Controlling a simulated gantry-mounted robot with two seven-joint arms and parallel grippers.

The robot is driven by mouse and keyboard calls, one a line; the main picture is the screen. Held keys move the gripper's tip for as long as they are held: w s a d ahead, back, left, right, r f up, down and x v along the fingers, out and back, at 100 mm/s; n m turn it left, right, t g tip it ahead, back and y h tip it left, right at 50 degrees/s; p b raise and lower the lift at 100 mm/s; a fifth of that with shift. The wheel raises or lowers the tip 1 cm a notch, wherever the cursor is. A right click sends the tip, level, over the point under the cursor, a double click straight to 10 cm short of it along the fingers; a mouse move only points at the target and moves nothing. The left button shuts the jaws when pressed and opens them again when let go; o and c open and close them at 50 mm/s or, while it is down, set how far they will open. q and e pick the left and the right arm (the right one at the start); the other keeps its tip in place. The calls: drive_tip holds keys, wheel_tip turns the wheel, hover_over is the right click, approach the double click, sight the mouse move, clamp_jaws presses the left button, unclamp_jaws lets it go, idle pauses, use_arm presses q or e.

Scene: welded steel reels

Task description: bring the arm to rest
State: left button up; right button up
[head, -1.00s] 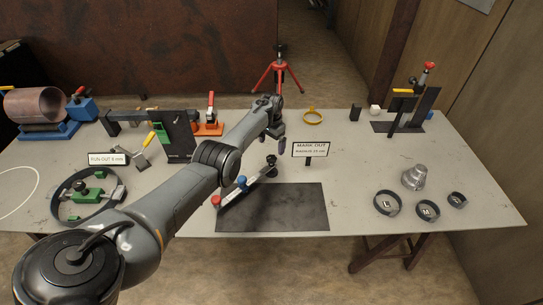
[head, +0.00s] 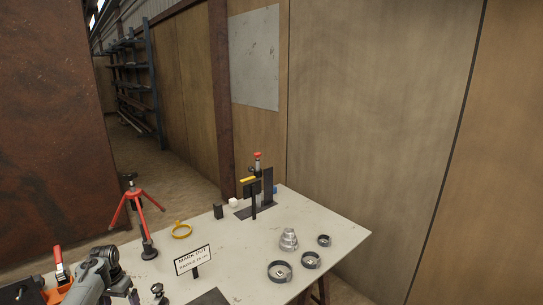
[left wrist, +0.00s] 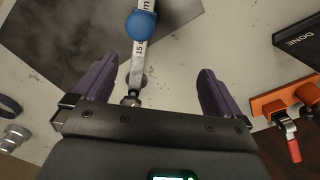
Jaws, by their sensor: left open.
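My left gripper (left wrist: 158,68) shows in the left wrist view with its two purple-grey fingers spread apart and nothing held between them. In the head view my left gripper (head: 122,284) is at the lower left, above the table. Between and beyond the fingers, a marked bar (left wrist: 141,62) with a blue knob (left wrist: 141,25) lies below, over a dark plate (left wrist: 75,35). The gripper appears apart from the bar. The head view shows only a corner of the dark plate (head: 211,298). My right gripper is in neither view.
A "MARK OUT" sign (head: 193,261) stands right of the gripper. A red tripod (head: 140,220), yellow ring (head: 181,230), stepped metal cone (head: 288,240), dark rings (head: 279,271) and a black stand (head: 267,190) are farther off. An orange-based clamp (left wrist: 283,102) is at the right in the wrist view.

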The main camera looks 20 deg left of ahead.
use_arm(q)
drive_tip(key=s+a+y, duration=0.4)
drive_tip(key=s, duration=0.1)
drive_tip(key=s+d+f+m+t+h, duration=0.15)
drive_tip(key=s+d, duration=0.65)
drive_tip(key=d, duration=0.8)
drive_tip(key=s+d+m+t+h, duration=0.15)
drive_tip(key=s+d, duration=0.65)
drive_tip(key=d, duration=0.8)
drive_tip(key=s+d+f+m+t+h, duration=0.15)
drive_tip(key=s+d, duration=0.65)
drive_tip(key=d, duration=0.8)
wheel_tip(320, 180, up, 24)
drive_tip(key=p, duration=2.3)
drive_tip(key=shift+s+m+g, duration=0.15)
drive_tip(key=shift+m+g, duration=0.2)
drive_tip(key=shift+g, duration=0.1)
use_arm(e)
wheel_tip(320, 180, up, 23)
use_arm(q)
drive_tip(key=shift+a+f, duration=0.1)
